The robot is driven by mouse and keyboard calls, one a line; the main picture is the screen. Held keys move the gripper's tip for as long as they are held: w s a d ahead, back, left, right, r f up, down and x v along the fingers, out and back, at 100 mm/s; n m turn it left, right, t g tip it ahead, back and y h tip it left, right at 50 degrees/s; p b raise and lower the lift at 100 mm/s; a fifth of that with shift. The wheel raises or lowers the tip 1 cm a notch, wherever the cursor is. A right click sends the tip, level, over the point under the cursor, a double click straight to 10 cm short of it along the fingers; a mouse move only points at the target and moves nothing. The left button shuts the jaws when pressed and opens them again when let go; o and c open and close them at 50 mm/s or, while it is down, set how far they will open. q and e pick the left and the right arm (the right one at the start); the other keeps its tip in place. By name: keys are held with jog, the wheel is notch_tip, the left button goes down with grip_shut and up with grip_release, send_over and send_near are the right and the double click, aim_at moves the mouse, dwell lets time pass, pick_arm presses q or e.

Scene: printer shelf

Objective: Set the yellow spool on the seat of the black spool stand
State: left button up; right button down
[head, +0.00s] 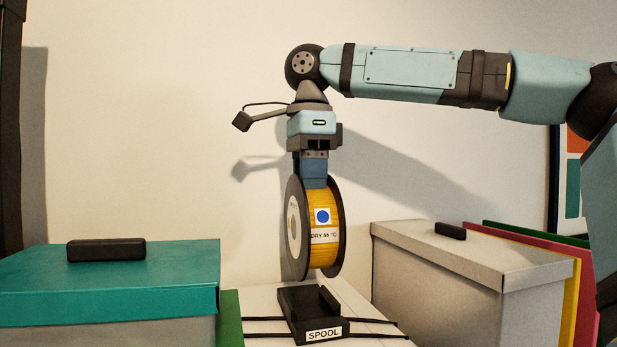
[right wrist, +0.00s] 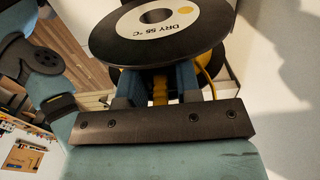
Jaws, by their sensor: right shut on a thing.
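The yellow spool (head: 329,243) has dark flanges and a label with a blue dot. It hangs upright from my right gripper (head: 314,182), which is shut on its upper part. In the head view the spool is above the black spool stand (head: 315,314), and its lower rim is close to the stand's seat; I cannot tell if they touch. The stand has a "SPOOL" label on its front. In the right wrist view the spool's flange (right wrist: 140,35) fills the top, with the blue fingers beside the yellow winding. My left gripper is not in view.
A teal-lidded box (head: 130,275) stands to the left and a pale lidded box (head: 470,270) to the right, with coloured boards (head: 537,243) behind it. The stand is on a white surface (head: 262,301) between the boxes, with dark rods (head: 262,319) beside it. A plain wall is behind.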

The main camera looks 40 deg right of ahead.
jog(key=shift+w+a+f, duration=0.1)
jog(key=shift+f, duration=0.2)
jog(key=shift+f+b, duration=0.55)
jog(key=shift+f, duration=1.95)
jog(key=c, duration=0.7)
grip_release()
jog(key=shift+f, duration=0.1)
jog(key=shift+c, duration=0.2)
notch_tip(320, 180, up, 14)
jog(key=shift+b, duration=0.4)
